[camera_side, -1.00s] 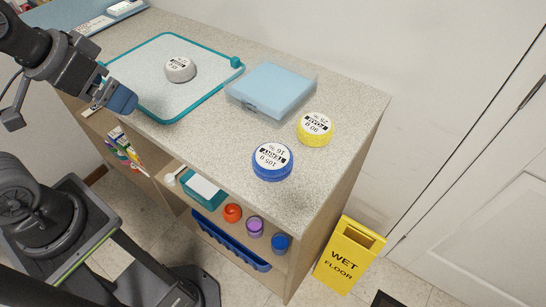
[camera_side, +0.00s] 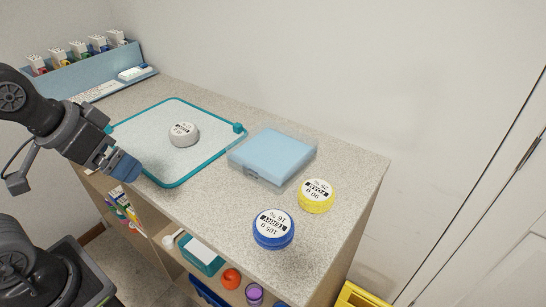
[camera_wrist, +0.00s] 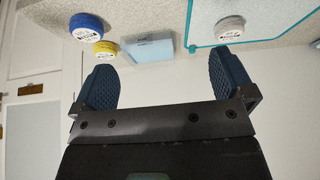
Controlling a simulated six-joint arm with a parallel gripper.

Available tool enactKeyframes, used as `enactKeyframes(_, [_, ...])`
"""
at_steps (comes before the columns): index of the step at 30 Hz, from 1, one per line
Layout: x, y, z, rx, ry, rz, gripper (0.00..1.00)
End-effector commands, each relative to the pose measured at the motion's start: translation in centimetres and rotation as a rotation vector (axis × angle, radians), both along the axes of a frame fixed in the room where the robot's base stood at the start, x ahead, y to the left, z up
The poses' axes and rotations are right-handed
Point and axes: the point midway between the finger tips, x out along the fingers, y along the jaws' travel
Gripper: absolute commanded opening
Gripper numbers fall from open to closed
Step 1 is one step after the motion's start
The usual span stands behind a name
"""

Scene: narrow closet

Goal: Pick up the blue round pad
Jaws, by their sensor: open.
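The blue round pad (camera_side: 273,230) has a white printed label on top and sits on the speckled counter near its front right corner. It also shows at the upper left of the wrist view (camera_wrist: 85,26). A yellow round pad (camera_side: 317,196) sits just behind it, and a grey-white round pad (camera_side: 184,134) lies on the teal-rimmed board (camera_side: 160,172). My gripper (camera_side: 122,172) is at the front left of the counter, by the board's near edge, well away from the blue pad. Its blue fingers are apart and empty in the wrist view (camera_wrist: 168,82).
A light blue flat case (camera_side: 272,156) lies between the board and the yellow pad. A blue rack (camera_side: 85,67) with several small packets stands at the far left. Shelves below hold orange (camera_side: 230,278) and purple (camera_side: 254,293) round items. A wall borders the counter's back.

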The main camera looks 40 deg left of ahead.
Motion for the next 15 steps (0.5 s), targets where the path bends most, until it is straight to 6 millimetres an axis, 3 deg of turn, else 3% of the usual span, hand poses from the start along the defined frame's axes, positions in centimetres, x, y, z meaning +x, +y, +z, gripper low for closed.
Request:
enactKeyframes(11, [0.1,0.0,0.1,-0.003,0.002,0.004,1.0])
enactKeyframes(15, [1.3,-0.8,0.7,-0.056,0.036,0.073,1.0])
